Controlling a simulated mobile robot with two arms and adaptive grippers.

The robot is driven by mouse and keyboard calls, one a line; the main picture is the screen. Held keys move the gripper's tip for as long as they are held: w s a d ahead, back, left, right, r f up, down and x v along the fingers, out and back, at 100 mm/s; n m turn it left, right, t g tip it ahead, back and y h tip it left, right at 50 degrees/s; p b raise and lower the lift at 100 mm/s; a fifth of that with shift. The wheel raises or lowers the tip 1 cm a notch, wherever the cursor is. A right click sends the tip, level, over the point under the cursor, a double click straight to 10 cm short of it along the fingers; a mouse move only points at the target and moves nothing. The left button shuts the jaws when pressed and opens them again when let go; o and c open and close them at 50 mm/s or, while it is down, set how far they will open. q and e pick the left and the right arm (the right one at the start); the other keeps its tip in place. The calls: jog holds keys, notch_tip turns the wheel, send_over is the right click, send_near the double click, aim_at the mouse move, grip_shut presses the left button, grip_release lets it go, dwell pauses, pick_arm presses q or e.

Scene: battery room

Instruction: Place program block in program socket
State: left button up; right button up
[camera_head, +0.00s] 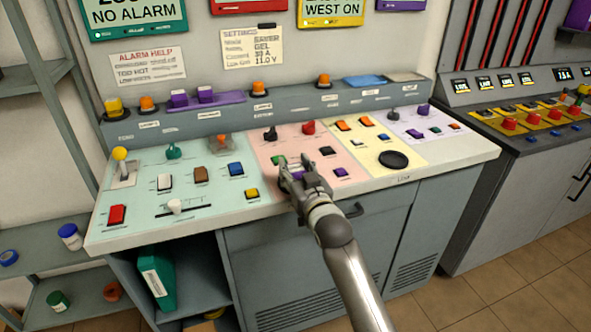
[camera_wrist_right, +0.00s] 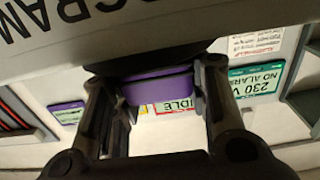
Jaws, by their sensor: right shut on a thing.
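My right gripper (camera_head: 295,168) is over the front of the pink section of the console, its arm coming in from the bottom. In the right wrist view, its two fingers (camera_wrist_right: 160,100) are closed on the sides of a purple block (camera_wrist_right: 158,88), taken as the program block. The block is close to a pale surface lettered "PROGRAM" (camera_wrist_right: 65,18), seen upside down. I cannot tell whether the block touches that surface. The program socket cannot be made out behind block and gripper. My left gripper is not in view.
The console top (camera_head: 140,235) carries many buttons and levers around the gripper. A second console (camera_head: 520,120) stands right.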

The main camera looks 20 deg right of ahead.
jog(key=o, duration=1)
jog(key=shift+f, duration=0.2)
jog(key=shift+o, duration=0.2)
jog(key=shift+r, duration=0.15)
jog(key=s, duration=1.2)
jog(key=s+f+g, duration=0.3)
jog(key=f+g, duration=0.3)
jog(key=f, duration=2.4)
jog(key=s+f+n+g, duration=0.1)
jog(key=s+f+g, duration=0.1)
jog(key=s+f, duration=0.4)
jog(key=s+f+g, duration=0.1)
jog(key=s+f, duration=0.3)
jog(key=f, duration=0.5)
jog(key=s+d+f+g, duration=0.1)
jog(key=s+f+g, duration=0.1)
jog(key=s+f, duration=0.4)
jog(key=s+d+f+g, duration=0.1)
jog(key=s+f+g, duration=0.2)
jog(key=s, duration=1.4)
jog(key=s+d+f+n+g, duration=0.1)
jog(key=s+f+g, duration=0.2)
jog(key=s+f, duration=0.7)
jog(key=shift+s+d+f+h, duration=0.3)
jog(key=shift+s+d+f, duration=0.1)
jog(key=shift+s, duration=0.85)
